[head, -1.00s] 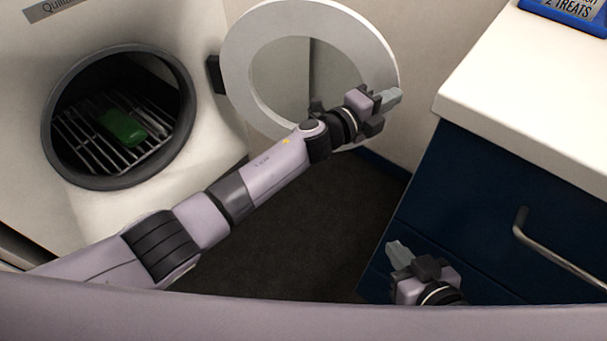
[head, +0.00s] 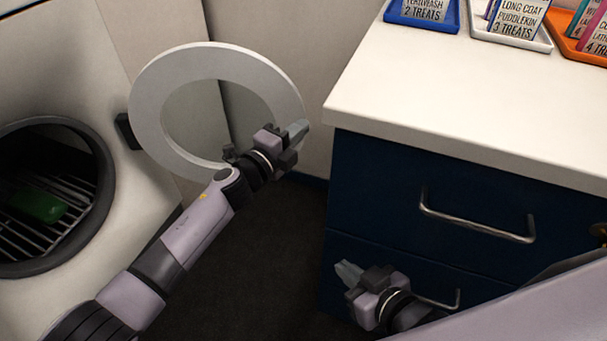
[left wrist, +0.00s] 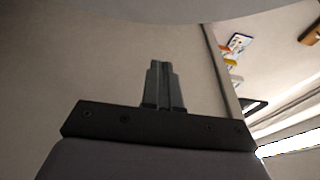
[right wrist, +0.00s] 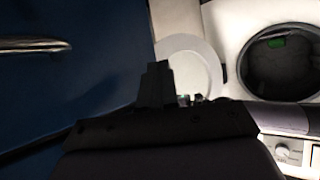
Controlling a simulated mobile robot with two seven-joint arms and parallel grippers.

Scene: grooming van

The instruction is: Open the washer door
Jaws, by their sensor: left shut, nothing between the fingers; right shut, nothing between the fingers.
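The washer door (head: 151,108), a pale ring with a round window, stands swung wide open on its dark hinge in the head view. The washer (head: 150,195) has its round dark-rimmed opening uncovered at the left, with a wire rack and a green item (head: 38,205) inside. My left gripper (head: 299,130) is shut and empty, in front of the door's right edge; I cannot tell whether it touches the door. My right gripper (head: 346,271) is shut and empty, low in front of the blue drawers. The door (right wrist: 205,62) and opening also show in the right wrist view.
A blue drawer cabinet (head: 375,190) with metal handles (head: 477,222) and a white top stands at the right. Blue, white and orange trays (head: 421,20) with cards sit on the top. Dark floor (head: 255,250) is clear between washer and cabinet.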

